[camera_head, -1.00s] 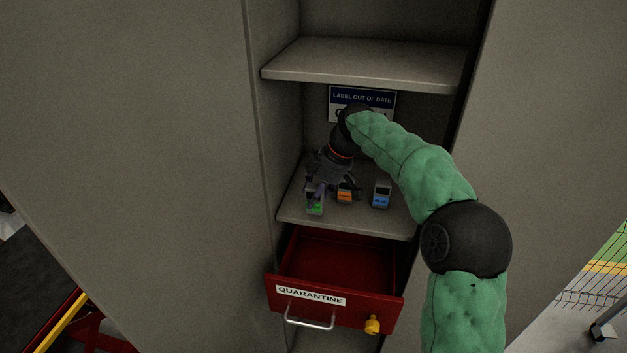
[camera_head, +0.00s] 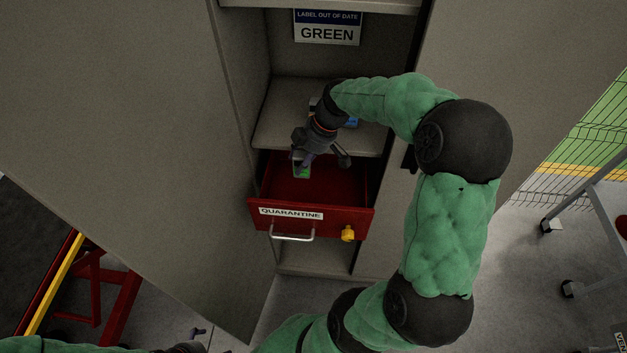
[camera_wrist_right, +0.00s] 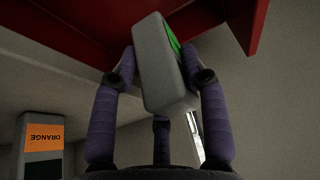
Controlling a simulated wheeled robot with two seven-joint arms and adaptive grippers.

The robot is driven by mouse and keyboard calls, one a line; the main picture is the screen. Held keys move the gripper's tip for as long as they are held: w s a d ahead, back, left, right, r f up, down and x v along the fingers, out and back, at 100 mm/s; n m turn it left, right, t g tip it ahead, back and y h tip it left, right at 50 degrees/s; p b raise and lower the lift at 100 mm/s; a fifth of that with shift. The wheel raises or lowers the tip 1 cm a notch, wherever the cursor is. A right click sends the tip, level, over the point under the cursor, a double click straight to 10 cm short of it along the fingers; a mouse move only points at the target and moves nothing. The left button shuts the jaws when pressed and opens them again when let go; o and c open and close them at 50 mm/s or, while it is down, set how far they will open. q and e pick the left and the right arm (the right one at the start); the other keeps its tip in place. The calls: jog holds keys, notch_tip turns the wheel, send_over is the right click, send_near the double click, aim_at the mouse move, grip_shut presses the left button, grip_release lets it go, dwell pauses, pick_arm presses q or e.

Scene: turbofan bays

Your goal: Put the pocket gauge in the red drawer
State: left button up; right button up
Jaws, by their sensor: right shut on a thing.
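The pocket gauge (camera_head: 302,171), a grey block with a green label, is held in my right gripper (camera_head: 306,161). In the head view it is over the open red drawer (camera_head: 312,219), near the drawer's back left. The right wrist view shows the fingers closed on both sides of the gauge (camera_wrist_right: 160,68), with the red drawer (camera_wrist_right: 75,30) behind it. I cannot tell how far it is above the drawer floor. My left gripper (camera_head: 187,347) barely shows at the bottom edge, and its jaws are unclear.
A blue-labelled gauge (camera_head: 351,122) stands on the shelf above the drawer, partly behind my right arm. An orange-labelled gauge (camera_wrist_right: 43,140) shows in the wrist view. A sign (camera_head: 327,28) reads "LABEL OUT OF DATE GREEN". The drawer has a yellow knob (camera_head: 348,233).

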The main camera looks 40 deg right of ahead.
jog(key=s+f+p, duration=0.3)
jog(key=s+f, duration=0.1)
jog(key=b, duration=0.2)
send_over(314, 197)
jog(key=s+a, duration=0.2)
jog(key=a, duration=0.1)
jog(key=f, duration=0.6)
jog(key=shift+s+d+f, duration=0.15)
jog(key=shift+s+f, duration=0.05)
jog(key=shift+f, duration=0.15)
jog(key=shift+f+b, duration=0.4)
jog(key=shift+f, duration=1.6)
pick_arm(q)
jog(key=shift+r, duration=0.7)
jog(key=shift+f, duration=0.1)
pick_arm(e)
jog(key=shift+f, duration=0.15)
jog(key=o, duration=1.3)
pick_arm(q)
jog(key=shift+f, duration=0.1)
